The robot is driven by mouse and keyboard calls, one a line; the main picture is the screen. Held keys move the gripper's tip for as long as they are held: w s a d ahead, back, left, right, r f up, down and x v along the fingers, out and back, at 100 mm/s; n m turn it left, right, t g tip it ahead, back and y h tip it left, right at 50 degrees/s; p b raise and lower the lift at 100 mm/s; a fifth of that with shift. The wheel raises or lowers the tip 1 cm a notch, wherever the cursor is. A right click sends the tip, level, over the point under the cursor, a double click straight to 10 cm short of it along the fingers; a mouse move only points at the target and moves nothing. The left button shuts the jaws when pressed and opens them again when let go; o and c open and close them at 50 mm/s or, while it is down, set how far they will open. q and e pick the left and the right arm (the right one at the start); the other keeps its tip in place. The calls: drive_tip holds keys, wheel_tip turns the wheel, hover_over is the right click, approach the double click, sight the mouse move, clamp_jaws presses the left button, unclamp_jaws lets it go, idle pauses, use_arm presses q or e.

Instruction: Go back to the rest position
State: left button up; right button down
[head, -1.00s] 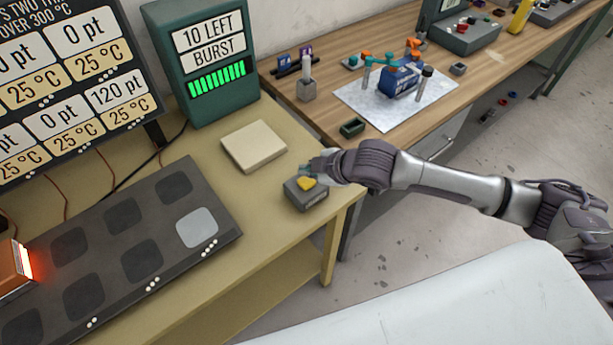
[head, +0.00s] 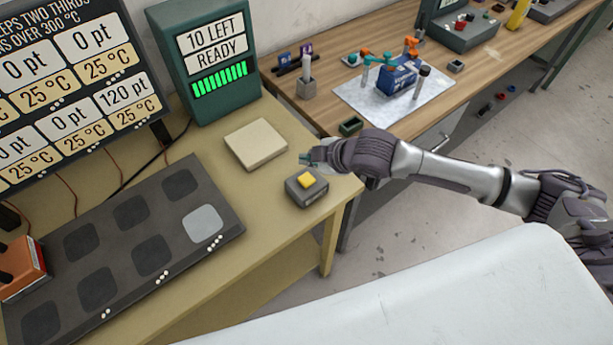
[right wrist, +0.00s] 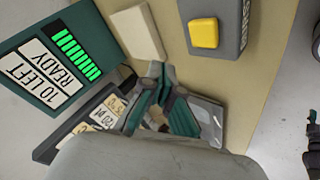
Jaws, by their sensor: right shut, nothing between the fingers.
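My right gripper (head: 306,158) is shut and empty. In the head view it hangs above the near table, just behind the grey box with a yellow button (head: 307,181), apart from it. In the right wrist view the gripper's teal fingers (right wrist: 157,72) are together, and the yellow button (right wrist: 204,33) shows up and to the right of them. The green display unit (head: 207,62) reads "10 LEFT" and "READY" over a row of green bars; it also shows in the right wrist view (right wrist: 95,30). My left gripper is not in view.
A beige block (head: 256,144) lies left of the button box. A dark panel (head: 225,240) with square pads fills the near table's front, with an orange block (head: 22,268) at its left. A wooden bench (head: 330,68) holding tools stands behind. Open floor lies right.

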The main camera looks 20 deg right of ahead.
drive_tip(key=s+a+f+m, duration=0.1)
drive_tip(key=s+a+m, duration=0.45)
drive_tip(key=s, duration=0.35)
drive_tip(key=s+d+f+m+g+h, duration=0.2)
drive_tip(key=s+d+m, duration=0.2)
drive_tip(key=s+d, duration=0.3)
drive_tip(key=s+d+f+m+g+h, duration=0.2)
drive_tip(key=s+d+m+h, duration=0.15)
drive_tip(key=s, duration=0.55)
wheel_tip(320, 180, down, 28)
drive_tip(key=g+b, duration=0.1)
drive_tip(key=b, duration=0.3)
drive_tip(key=s+d+f+g+b, duration=0.1)
drive_tip(key=s+f+b, duration=0.1)
drive_tip(key=s+f, duration=0.7)
drive_tip(key=s+d+f+b, duration=0.2)
drive_tip(key=s+f, duration=0.6)
drive_tip(key=f, duration=0.5)
drive_tip(key=shift+s+d+f+g+y, duration=0.15)
drive_tip(key=shift+s+f+g+y, duration=0.2)
drive_tip(key=shift+s+f+g, duration=0.05)
